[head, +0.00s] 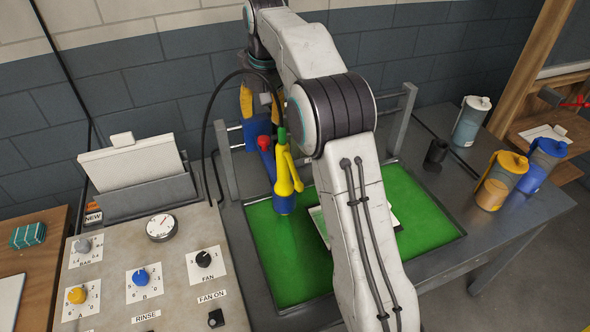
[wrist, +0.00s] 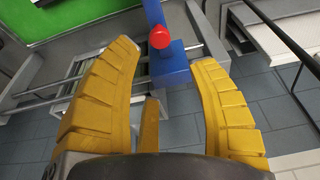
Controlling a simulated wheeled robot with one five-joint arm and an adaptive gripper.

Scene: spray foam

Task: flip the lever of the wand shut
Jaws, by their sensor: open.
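The wand is blue, with a yellow fitting (head: 286,175) and a blue lower end (head: 284,204) above the green surface in the head view. Its red lever (head: 263,143) sits on the upper left of the wand. In the wrist view the red lever knob (wrist: 160,38) stands on the blue wand body (wrist: 173,50), just beyond and between my fingertips. My gripper (head: 262,112) has yellow fingers and is behind the wand in the head view. In the wrist view my gripper (wrist: 166,58) is open and empty, with a finger to each side of the lever. I see no contact.
A green panel (head: 425,225) lies in the grey table (head: 500,220), with a white-edged piece on it partly hidden by my arm. A control panel (head: 190,290) with knobs stands at left. Jugs (head: 471,120) stand at right. A black hose (head: 207,125) arcs beside the gripper.

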